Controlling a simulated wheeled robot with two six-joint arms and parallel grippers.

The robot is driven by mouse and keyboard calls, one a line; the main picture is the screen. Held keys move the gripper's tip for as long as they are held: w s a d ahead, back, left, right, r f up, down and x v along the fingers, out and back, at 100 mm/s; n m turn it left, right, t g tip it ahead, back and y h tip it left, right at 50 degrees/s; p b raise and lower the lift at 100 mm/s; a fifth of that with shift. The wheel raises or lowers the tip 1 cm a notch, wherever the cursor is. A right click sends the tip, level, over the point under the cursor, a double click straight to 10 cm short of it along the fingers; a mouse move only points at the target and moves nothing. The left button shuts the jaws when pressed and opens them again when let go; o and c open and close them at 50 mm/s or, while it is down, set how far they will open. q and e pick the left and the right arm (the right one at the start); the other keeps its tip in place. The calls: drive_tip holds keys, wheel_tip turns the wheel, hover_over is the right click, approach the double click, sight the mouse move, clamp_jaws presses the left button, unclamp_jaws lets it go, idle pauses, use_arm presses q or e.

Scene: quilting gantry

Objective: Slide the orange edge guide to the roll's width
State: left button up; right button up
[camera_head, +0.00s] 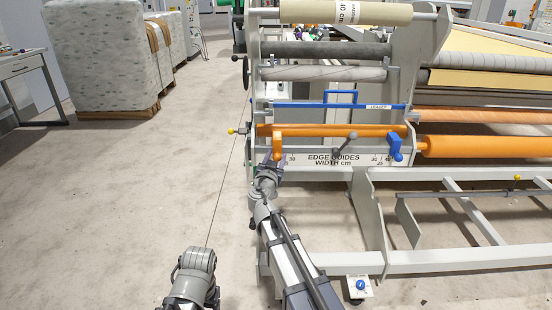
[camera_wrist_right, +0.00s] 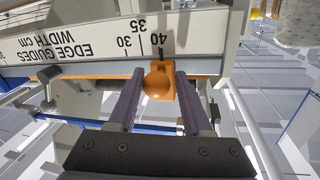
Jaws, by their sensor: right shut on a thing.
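The orange edge guide (camera_head: 278,146) hangs at the left end of the rail on the gantry frame. My right gripper (camera_head: 271,163) reaches up to it from below. In the right wrist view, which is upside down, its two fingers (camera_wrist_right: 160,75) are shut on the guide's round orange knob (camera_wrist_right: 160,84). A dark pointer above the knob stands at the 40 mark of the width scale (camera_wrist_right: 85,45). The roll (camera_head: 345,13), pale with a "40 cm" label, sits at the top of the frame. My left gripper is not visible.
A blue edge guide (camera_head: 395,146) sits at the rail's right end. A grey lever (camera_head: 345,143) stands between the guides. A blue leader bar (camera_head: 340,106) runs above. Wrapped bales (camera_head: 100,55) stand at the left; the floor (camera_head: 130,190) there is clear.

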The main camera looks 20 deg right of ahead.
clamp_jaws()
drive_tip(key=shift+d, duration=0.1)
idle(0.8)
